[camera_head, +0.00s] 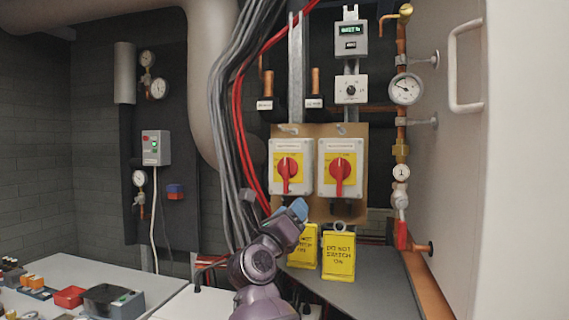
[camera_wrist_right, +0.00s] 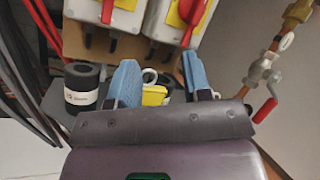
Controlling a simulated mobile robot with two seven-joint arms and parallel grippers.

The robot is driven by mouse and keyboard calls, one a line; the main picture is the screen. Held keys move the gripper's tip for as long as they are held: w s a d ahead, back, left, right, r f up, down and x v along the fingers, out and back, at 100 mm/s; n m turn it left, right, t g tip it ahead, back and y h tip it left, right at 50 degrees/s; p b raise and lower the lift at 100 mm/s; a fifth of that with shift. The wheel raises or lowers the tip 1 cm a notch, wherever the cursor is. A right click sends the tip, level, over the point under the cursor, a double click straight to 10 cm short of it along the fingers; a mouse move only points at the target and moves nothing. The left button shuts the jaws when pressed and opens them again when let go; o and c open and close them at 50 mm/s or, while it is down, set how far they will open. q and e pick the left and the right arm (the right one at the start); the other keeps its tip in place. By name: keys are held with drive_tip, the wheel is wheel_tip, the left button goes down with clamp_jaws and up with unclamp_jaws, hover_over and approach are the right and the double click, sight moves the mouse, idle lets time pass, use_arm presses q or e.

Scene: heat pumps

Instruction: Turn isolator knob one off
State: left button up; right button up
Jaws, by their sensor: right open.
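Two grey isolator boxes hang side by side on a tan backboard. The left one has a red knob (camera_head: 288,172) on a yellow plate, and the right one has a similar red knob (camera_head: 342,176). Both handles look upright; their labels are too small to read, so I cannot tell which is number one. In the right wrist view the left knob (camera_wrist_right: 107,10) and right knob (camera_wrist_right: 192,10) show at the top, partly cut off. My right gripper (camera_head: 297,212) is below the left box, apart from both knobs. Its blue fingers (camera_wrist_right: 160,63) are open and empty. My left gripper is out of view.
Yellow "do not switch on" tags (camera_head: 338,256) stand below the boxes. Grey and red cables run down on the left. A copper pipe with a gauge (camera_head: 405,89) and a red-handled valve (camera_head: 402,235) is on the right, beside a white door (camera_head: 525,160).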

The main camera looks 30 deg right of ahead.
sight(284, 162)
drive_tip(key=w+a+r+m+t+y+p, duration=0.1)
drive_tip(key=w+a+r+m+y, duration=0.15)
drive_tip(key=r, duration=0.25)
drive_tip(key=w+a+r+m+y, duration=0.1)
drive_tip(key=r+y, duration=0.3)
drive_tip(key=r, duration=0.1)
drive_tip(key=p+x, duration=0.1)
drive_tip(key=x, duration=0.9)
drive_tip(key=shift+d+r+p, duration=0.1)
drive_tip(key=shift+r+p, duration=0.1)
drive_tip(key=shift+p, duration=0.1)
drive_tip(key=shift+w+d, duration=0.3)
clamp_jaws()
